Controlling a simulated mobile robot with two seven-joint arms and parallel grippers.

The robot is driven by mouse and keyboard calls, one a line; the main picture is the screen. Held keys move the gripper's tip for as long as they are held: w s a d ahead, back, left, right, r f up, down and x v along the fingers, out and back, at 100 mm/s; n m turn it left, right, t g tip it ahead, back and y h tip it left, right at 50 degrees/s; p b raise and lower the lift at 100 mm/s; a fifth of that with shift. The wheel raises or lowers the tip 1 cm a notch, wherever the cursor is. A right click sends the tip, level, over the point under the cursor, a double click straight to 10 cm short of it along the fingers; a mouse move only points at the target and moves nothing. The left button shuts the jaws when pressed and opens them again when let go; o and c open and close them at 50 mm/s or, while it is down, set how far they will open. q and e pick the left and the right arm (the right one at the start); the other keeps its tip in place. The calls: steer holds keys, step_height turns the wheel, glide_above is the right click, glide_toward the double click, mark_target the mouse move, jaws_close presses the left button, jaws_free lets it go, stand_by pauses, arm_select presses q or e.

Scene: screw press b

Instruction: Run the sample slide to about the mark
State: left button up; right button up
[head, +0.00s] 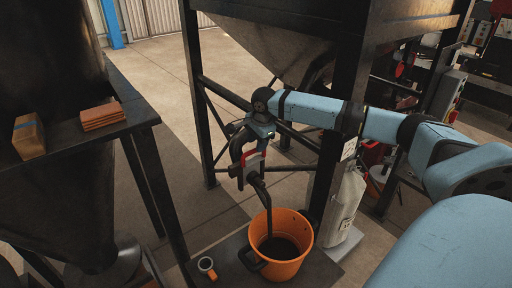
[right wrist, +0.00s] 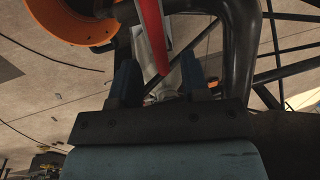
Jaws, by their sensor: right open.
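The sample slide seems to be the part with a red handle (head: 256,158) and a pale plate, set at the dark discharge pipe (head: 262,192) under the hopper. My right gripper (head: 250,146) is right at it, partly hiding it. In the right wrist view the red bar (right wrist: 150,34) reaches down between the two open fingers of the gripper (right wrist: 160,75). I cannot tell whether a finger touches it. A pale plate shows behind the bar. I cannot make out the mark. My left gripper is not in view.
An orange bucket (head: 303,237) with dark contents stands under the pipe on a dark platform, beside a small cup (head: 207,267). A white sack (head: 344,205) leans by the hopper's leg (head: 336,130). Dark frame braces surround the pipe. Orange blocks (head: 102,116) lie on the left ledge.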

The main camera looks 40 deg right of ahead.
steer(key=b+v, duration=0.1)
steer(key=v, duration=1)
steer(key=shift+r+b, duration=0.25)
steer(key=shift+b, duration=0.05)
steer(key=shift+s, duration=0.1)
